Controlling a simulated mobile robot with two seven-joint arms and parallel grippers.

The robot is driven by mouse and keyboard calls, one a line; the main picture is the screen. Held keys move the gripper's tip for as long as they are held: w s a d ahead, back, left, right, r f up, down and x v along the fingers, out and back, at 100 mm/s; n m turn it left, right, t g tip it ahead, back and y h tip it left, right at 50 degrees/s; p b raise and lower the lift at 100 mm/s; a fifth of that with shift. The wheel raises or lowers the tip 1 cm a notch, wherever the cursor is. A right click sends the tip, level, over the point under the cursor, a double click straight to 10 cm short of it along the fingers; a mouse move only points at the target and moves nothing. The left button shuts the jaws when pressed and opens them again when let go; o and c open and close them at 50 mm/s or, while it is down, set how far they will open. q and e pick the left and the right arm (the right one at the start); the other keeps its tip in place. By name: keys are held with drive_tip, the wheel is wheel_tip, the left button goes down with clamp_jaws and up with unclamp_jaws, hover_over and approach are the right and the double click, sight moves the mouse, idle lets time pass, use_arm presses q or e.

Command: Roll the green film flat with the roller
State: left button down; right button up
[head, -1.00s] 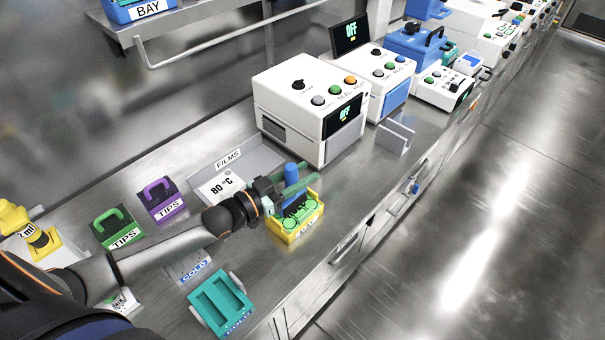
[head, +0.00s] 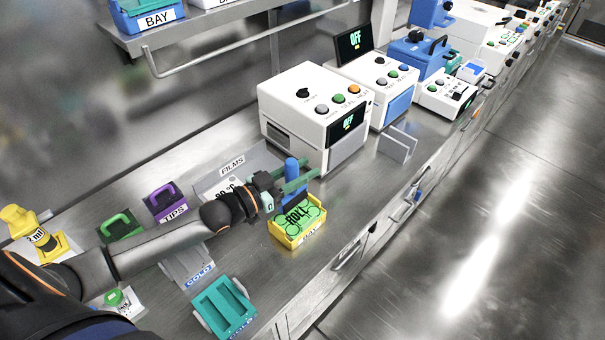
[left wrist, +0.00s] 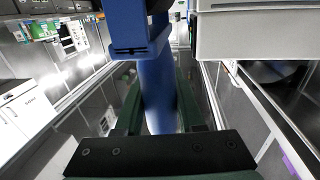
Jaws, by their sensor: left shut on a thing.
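My left gripper (head: 286,181) is shut on the upright blue handle of the roller (head: 291,168). The handle also stands between the green fingers in the left wrist view (left wrist: 157,90). The roller's lower blue part is at the far edge of the green film; whether it touches the film I cannot tell. The green film (head: 301,219), marked ROLL, lies on top of a yellow-rimmed plate (head: 300,239) on the bench. Most of the film shows. My right gripper is not in view.
A white machine (head: 315,110) stands behind the plate. The grey FILMS tray (head: 257,157) is behind my left arm. A teal COLD block (head: 223,305) sits at the front left. The bench right of the plate is clear.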

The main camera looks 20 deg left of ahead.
use_arm(q)
drive_tip(key=shift+r, duration=1.9)
drive_tip(key=shift+s, duration=0.1)
